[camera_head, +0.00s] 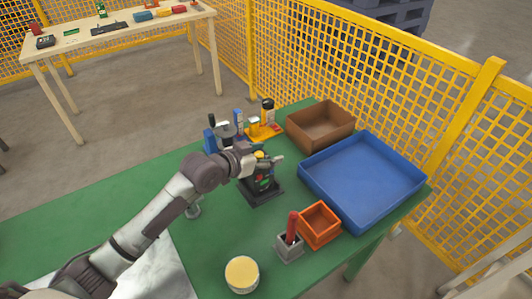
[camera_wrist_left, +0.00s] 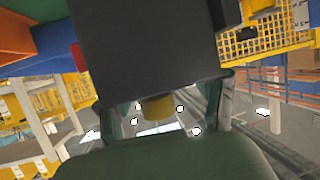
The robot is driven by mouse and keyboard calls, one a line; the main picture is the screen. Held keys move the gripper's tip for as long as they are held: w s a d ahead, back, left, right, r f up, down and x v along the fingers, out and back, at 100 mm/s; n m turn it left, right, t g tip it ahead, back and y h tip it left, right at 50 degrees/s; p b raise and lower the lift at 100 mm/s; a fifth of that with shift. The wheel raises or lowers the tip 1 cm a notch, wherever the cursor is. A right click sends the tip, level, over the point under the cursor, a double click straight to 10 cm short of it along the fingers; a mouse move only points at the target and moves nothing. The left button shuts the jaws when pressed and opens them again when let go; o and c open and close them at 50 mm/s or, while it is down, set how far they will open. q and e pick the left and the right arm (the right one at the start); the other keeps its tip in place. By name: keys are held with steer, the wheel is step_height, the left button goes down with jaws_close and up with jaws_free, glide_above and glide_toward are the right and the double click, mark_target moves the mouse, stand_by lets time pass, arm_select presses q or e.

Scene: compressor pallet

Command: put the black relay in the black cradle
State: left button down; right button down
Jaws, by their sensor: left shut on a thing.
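The black relay (camera_head: 262,181) is upright, with a yellow knob on top and small green and red marks on its front. My left gripper (camera_head: 268,161) is shut on it at the top, around the yellow knob. The black cradle (camera_head: 258,199) is under the relay on the green table; I cannot tell whether the relay is fully seated or slightly above it. In the left wrist view the relay is a large dark block (camera_wrist_left: 145,45), with its yellow knob between the fingers (camera_wrist_left: 160,107). My right gripper is not in view.
A blue tray (camera_head: 312,172), a brown bin (camera_head: 298,132) and an orange box (camera_head: 319,241) stand to the right. A grey holder (camera_head: 289,254) with a red-handled item and a yellow-topped round container (camera_head: 241,274) are in front. Several coloured items stand behind the gripper.

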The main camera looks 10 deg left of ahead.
arm_select(q)
steer(key=shift+c, duration=0.5)
jaws_free()
steer(key=shift+f, duration=0.15)
steer(key=shift+s, duration=0.1)
steer(key=shift+r, duration=0.2)
steer(key=v, duration=1.2)
steer(key=shift+b, duration=0.45)
